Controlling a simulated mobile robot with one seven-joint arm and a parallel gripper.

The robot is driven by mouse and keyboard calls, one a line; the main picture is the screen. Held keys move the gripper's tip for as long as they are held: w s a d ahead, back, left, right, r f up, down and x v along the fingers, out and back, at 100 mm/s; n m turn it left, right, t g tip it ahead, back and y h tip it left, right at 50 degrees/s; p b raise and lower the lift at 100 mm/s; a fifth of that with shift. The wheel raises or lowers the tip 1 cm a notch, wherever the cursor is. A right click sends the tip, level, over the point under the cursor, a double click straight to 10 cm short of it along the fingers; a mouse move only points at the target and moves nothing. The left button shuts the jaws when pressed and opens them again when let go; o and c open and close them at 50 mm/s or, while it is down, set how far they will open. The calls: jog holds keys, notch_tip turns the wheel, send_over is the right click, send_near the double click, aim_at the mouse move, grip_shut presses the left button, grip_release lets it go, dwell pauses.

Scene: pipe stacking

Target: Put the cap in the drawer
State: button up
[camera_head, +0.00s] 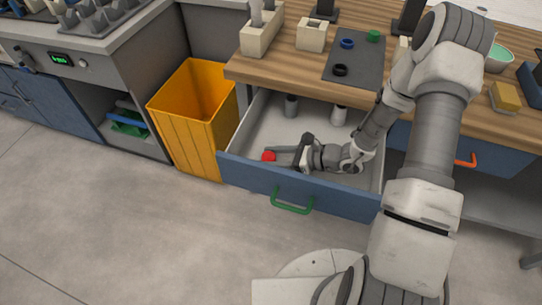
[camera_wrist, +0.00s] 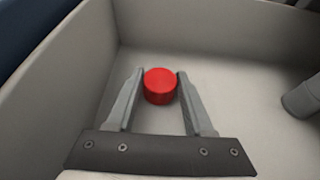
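The red cap (camera_wrist: 160,88) is a short round piece at the fingertips of my gripper (camera_wrist: 160,84), with one finger close against each side. My gripper appears shut on it. The cap also shows in the head view (camera_head: 268,156), at the left end of the gripper inside the open drawer (camera_head: 300,187). The drawer has a blue front, a green handle and pale inner walls. My arm reaches down into it from the right. Whether the cap touches the drawer floor is hard to tell.
An orange bin (camera_head: 195,118) stands left of the drawer. The wooden worktop (camera_head: 290,72) above holds a dark mat (camera_head: 356,66) with small rings. The drawer's middle floor is clear.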

jog(key=o, duration=0.3)
jog(key=shift+o, duration=0.2)
